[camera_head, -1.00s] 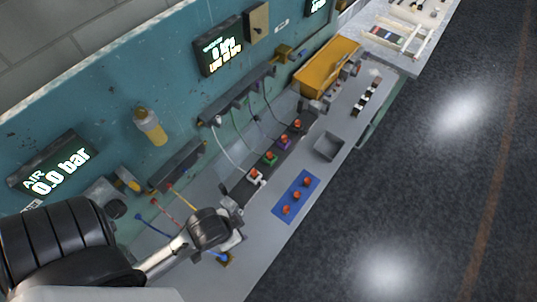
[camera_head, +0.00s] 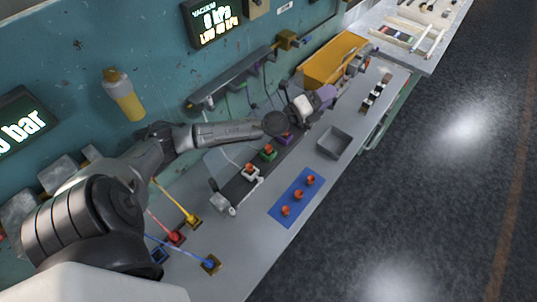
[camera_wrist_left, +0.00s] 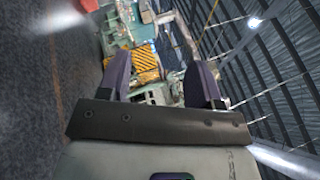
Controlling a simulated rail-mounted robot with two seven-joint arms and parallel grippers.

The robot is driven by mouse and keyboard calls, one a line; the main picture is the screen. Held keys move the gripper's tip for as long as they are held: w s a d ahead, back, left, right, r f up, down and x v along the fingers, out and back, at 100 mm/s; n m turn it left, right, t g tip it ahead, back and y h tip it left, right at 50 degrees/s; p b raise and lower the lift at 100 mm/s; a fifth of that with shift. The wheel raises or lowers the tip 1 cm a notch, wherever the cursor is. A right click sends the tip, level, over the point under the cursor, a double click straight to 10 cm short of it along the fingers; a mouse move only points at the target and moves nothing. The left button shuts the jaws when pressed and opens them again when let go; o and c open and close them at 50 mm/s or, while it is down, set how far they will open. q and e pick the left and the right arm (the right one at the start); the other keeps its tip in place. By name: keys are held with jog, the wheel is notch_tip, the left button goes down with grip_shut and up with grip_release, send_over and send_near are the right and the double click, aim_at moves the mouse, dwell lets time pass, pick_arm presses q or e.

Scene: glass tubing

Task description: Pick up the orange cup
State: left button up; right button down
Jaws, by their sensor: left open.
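Three small orange cups (camera_head: 298,195) stand in a row on a blue mat (camera_head: 278,213) at the front of the grey bench. More orange-red pieces sit on the dark rail behind, in a white holder (camera_head: 252,174), a green holder (camera_head: 268,153) and a partly hidden purple one (camera_head: 284,138). My left gripper (camera_head: 328,97) is over the back of the bench, beyond the mat and near the yellow bin. It is open and empty, and its two purple fingers also show apart in the left wrist view (camera_wrist_left: 163,88). No orange cup is clear in the wrist view. My right gripper is not in view.
A grey open tray (camera_head: 333,142) sits right of the mat. A yellow bin (camera_head: 335,58) stands at the back. Yellow, red and blue tubes (camera_head: 180,205) run to small blocks at the front left. Wall displays (camera_head: 213,20) stand behind.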

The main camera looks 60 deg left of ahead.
pick_arm(q)
notch_tip(320, 180, down, 8)
jog(key=m+g+h, duration=0.4)
jog(key=m+g, duration=0.1)
jog(key=m, duration=0.1)
jog(key=m+g+y, duration=0.2)
jog(key=g+y, duration=0.2)
jog(key=g, duration=0.6)
send_over(269, 147)
jog(key=w+d, duration=0.4)
jog(key=w, duration=0.1)
notch_tip(269, 147, down, 14)
jog(key=s+a+f+g+y, duration=0.1)
jog(key=s+a+f+n+g, duration=0.1)
jog(key=s+g, duration=0.1)
jog(key=s+a+g+y, duration=0.1)
jog(key=s, duration=0.1)
jog(key=shift+s+a+f+n+g+y, duration=0.2)
jog(key=shift+a+f+n+g+y, duration=0.1)
jog(key=shift+f, duration=0.1)
jog(key=shift+a+f, duration=0.1)
jog(key=shift+f, duration=0.15)
jog(key=shift+w+a+f, duration=0.1)
jog(key=shift+f, duration=2.05)
jog(key=c, duration=1)
